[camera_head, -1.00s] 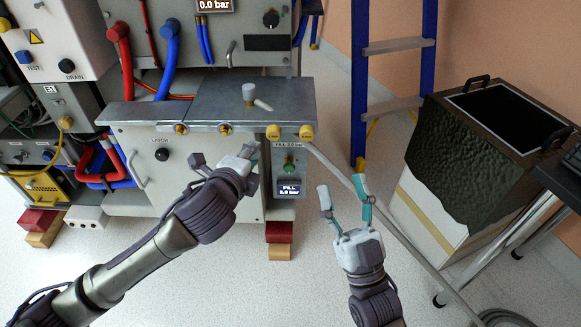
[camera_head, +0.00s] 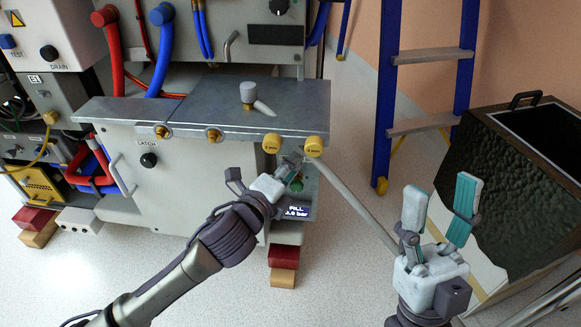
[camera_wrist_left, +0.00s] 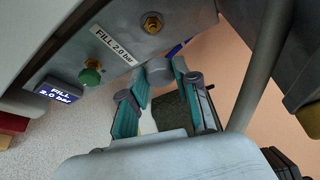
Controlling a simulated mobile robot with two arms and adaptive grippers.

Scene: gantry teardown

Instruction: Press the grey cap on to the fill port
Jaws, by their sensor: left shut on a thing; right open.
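My left gripper (camera_wrist_left: 160,76) is shut on a small grey round piece (camera_wrist_left: 158,70), which looks like the grey cap. In the left wrist view it sits between the teal fingertips, below a bare brass fitting (camera_wrist_left: 152,23) beside the "FILL 2.0 bar" label; this fitting looks like the fill port. The piece and the fitting are visibly apart in that view. In the head view my left gripper (camera_head: 288,170) is in front of the fill panel, under the yellow knobs, and hides the fitting. My right gripper (camera_head: 440,208) is open and empty, right of the panel.
A blue ladder (camera_head: 384,120) and a dark open bin (camera_head: 500,150) stand at right.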

